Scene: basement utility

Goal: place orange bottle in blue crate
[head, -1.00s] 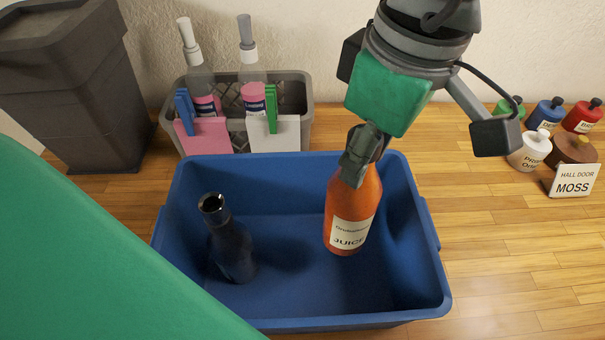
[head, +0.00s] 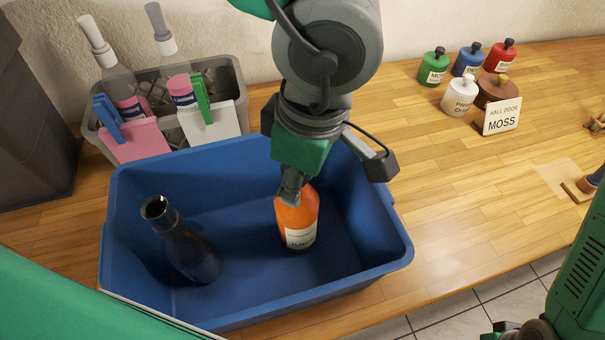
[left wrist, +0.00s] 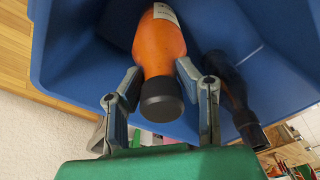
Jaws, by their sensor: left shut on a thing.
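The orange bottle (head: 297,222), with a white juice label, is upright inside the blue crate (head: 385,235). My left gripper (head: 291,188) reaches down from above and is shut on the bottle's upper part. In the left wrist view its fingers (left wrist: 158,76) stand on both sides of the orange bottle (left wrist: 160,48), near its dark cap. I cannot tell whether the bottle's base touches the crate floor. The blue crate also shows in the left wrist view (left wrist: 80,60). My right gripper is not visible; only part of my right arm shows at the lower right.
A dark bottle (head: 185,245) leans in the crate's left half. A grey basket (head: 237,100) with bottles and clothespins stands behind. Several small paint bottles (head: 460,95) and a "MOSS" sign (head: 502,117) stand at the back right. The wooden counter right of the crate is mostly clear.

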